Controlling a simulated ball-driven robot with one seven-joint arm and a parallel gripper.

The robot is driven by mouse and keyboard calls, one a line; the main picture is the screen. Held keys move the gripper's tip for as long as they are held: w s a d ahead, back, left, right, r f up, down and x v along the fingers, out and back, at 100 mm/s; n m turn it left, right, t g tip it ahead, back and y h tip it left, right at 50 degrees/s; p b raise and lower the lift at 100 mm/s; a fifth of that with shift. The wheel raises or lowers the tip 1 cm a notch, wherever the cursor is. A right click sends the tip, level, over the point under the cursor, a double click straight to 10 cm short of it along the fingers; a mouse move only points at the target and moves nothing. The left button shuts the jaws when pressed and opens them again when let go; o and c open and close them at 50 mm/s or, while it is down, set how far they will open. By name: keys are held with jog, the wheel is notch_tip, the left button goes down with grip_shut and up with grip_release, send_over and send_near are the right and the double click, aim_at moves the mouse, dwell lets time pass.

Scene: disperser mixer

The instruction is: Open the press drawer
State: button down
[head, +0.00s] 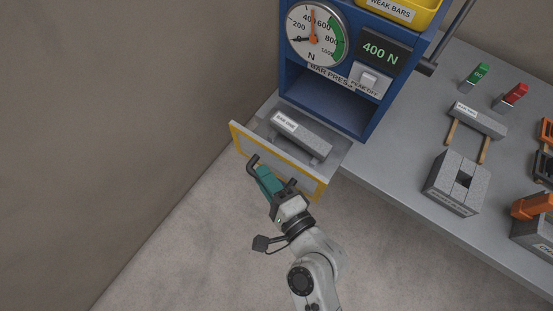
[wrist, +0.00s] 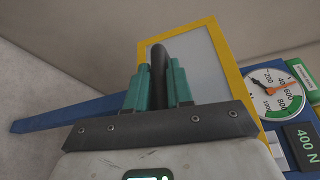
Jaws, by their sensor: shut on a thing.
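The press drawer (head: 238,140) stands pulled out from the blue bar press (head: 375,115). Its front is a pale panel with a yellow border, and it also shows in the wrist view (wrist: 205,70). A grey labelled bar (head: 308,139) lies inside the drawer. The dark drawer handle (head: 252,162) is on the outer face of the front, and in the wrist view the handle (wrist: 158,52) stands between my teal fingers. My gripper (head: 263,176) is shut on the handle, in front of the drawer. The fingers hide part of the handle.
The press has a dial (head: 315,35), a 400 N display (head: 382,50) and a yellow bin (head: 415,10) on top. The grey bench (head: 395,180) extends right, holding a grey block (head: 457,183), green and red pieces and orange items. Bare floor lies left and below.

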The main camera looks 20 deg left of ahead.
jog(key=shift+s+a+f, duration=0.1)
jog(key=shift+s+a, duration=0.05)
jog(key=shift+s, duration=0.3)
jog(key=c, duration=1.1)
grip_release()
jog(key=b+v, duration=0.4)
jog(key=v, duration=0.6)
jog(key=shift+s+d, duration=0.2)
jog(key=shift+d, duration=0.15)
